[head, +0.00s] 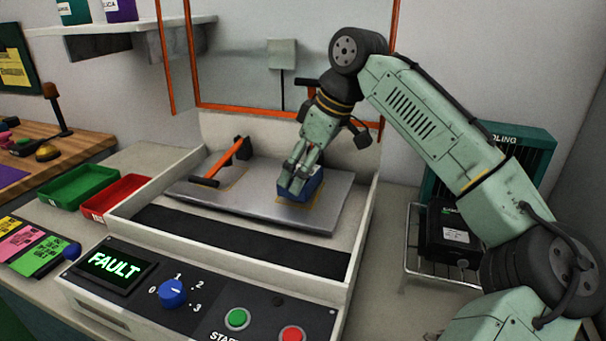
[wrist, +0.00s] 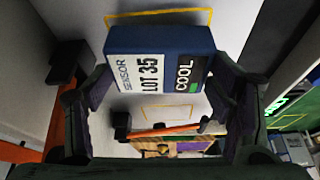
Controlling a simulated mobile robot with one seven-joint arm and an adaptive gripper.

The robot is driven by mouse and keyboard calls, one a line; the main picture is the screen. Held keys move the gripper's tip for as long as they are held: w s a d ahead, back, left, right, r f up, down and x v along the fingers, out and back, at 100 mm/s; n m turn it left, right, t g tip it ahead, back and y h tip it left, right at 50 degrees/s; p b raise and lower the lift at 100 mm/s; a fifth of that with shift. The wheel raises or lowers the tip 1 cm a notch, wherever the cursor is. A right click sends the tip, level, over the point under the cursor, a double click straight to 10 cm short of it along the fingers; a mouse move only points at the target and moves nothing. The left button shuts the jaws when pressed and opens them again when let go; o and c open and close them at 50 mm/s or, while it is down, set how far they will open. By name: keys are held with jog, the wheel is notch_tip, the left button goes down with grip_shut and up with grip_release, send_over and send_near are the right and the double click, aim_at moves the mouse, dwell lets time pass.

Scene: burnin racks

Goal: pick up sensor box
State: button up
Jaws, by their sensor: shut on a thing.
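The sensor box (head: 313,186) is a small blue box at the right part of the metal plate in the head view. In the wrist view the sensor box (wrist: 160,65) shows a white label reading "SENSOR LOT 35" and a dark "COOL" patch with a green mark. My gripper (head: 294,184) reaches down over the box and is shut on it. In the wrist view my gripper's fingers (wrist: 165,105) stand at the box's left and right sides. The gripper hides part of the box in the head view, and I cannot tell whether its underside touches the plate.
The plate (head: 240,203) also bears an orange-handled clamp (head: 222,165) left of the box. An orange-framed clear guard (head: 290,112) stands behind. The front panel's display (head: 110,265) reads "FAULT". Green (head: 80,186) and red (head: 115,196) trays sit left; a wire rack (head: 412,265) stands right.

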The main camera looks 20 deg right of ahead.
notch_tip(320, 180, up, 2)
jog(key=shift+r, duration=0.1)
jog(key=s+a+r+b, duration=0.1)
jog(key=s+b, duration=0.1)
jog(key=s, duration=0.6)
jog(key=s+a+b, duration=0.2)
jog(key=s, duration=0.5)
jog(key=shift+s+a+r, duration=0.25)
jog(key=shift+s+r, duration=0.1)
jog(key=shift+r, duration=0.05)
